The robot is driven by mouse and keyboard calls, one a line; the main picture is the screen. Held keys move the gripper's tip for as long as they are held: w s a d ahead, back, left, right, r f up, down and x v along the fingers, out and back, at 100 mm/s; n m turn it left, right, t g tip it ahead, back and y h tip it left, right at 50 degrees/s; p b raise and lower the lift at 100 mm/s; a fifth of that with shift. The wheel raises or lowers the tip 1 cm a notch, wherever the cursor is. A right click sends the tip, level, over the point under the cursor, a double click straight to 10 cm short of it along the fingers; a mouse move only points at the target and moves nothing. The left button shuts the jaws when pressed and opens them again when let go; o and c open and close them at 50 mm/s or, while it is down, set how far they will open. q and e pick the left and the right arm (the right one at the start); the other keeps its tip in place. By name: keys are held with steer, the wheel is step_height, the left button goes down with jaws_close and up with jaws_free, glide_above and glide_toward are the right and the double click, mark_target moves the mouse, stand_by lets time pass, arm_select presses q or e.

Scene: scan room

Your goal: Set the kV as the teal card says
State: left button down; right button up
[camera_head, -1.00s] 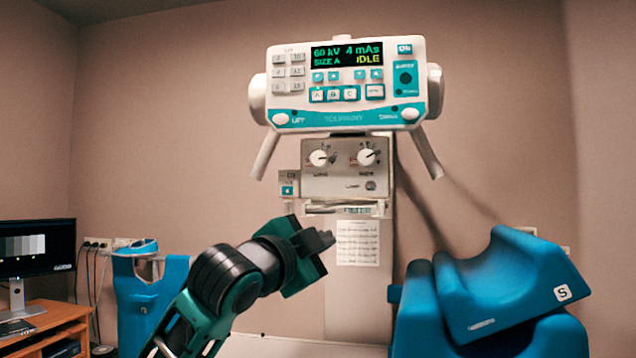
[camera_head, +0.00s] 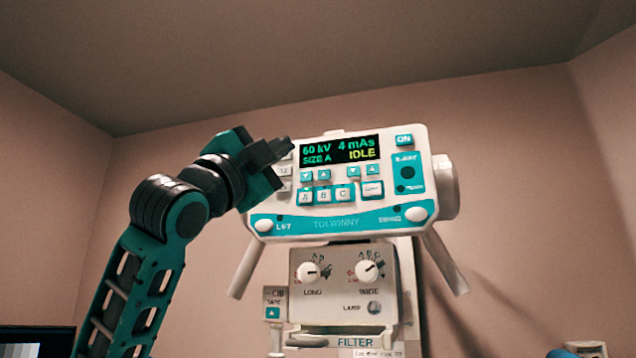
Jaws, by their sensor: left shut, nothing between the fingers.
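The control panel (camera_head: 345,222) of the x-ray head is white with a teal band. Its display (camera_head: 339,151) reads 60 kV, 4 mAs, SIZE A and IDLE. Under the kV reading are two small teal arrow keys, a left one (camera_head: 307,176) and a right one (camera_head: 323,175). My left gripper (camera_head: 284,147) is shut and empty, in front of the panel's upper left, its tip just left of the display. It hides most of the keypad there. I cannot tell whether it touches the panel. No teal card can be made out. My right gripper is out of view.
Two more arrow keys (camera_head: 363,170) sit under the mAs reading, with A, B and C keys (camera_head: 324,195) below. A box with two white knobs (camera_head: 345,276) hangs under the panel. The wall right of the head is clear.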

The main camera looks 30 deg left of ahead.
mark_target(306, 176)
arm_select(q)
steer(key=shift+h, duration=0.3)
steer(key=shift+w+a+p, duration=0.15)
steer(key=shift+w+a, duration=0.2)
steer(key=shift+w, duration=1.05)
steer(key=shift+w+a+p, duration=0.15)
steer(key=shift+w+a, duration=0.2)
steer(key=shift+w, duration=1)
steer(key=shift+w+a+p, duration=0.15)
steer(key=shift+w+a, duration=0.2)
steer(key=shift+w, duration=1.05)
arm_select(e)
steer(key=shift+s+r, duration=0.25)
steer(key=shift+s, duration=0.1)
arm_select(q)
steer(key=shift+w, duration=0.1)
steer(key=shift+w+a, duration=0.1)
steer(key=shift+w, duration=0.2)
steer(key=shift+w+a, duration=0.1)
steer(key=shift+w, duration=0.25)
steer(key=shift+s, duration=0.8)
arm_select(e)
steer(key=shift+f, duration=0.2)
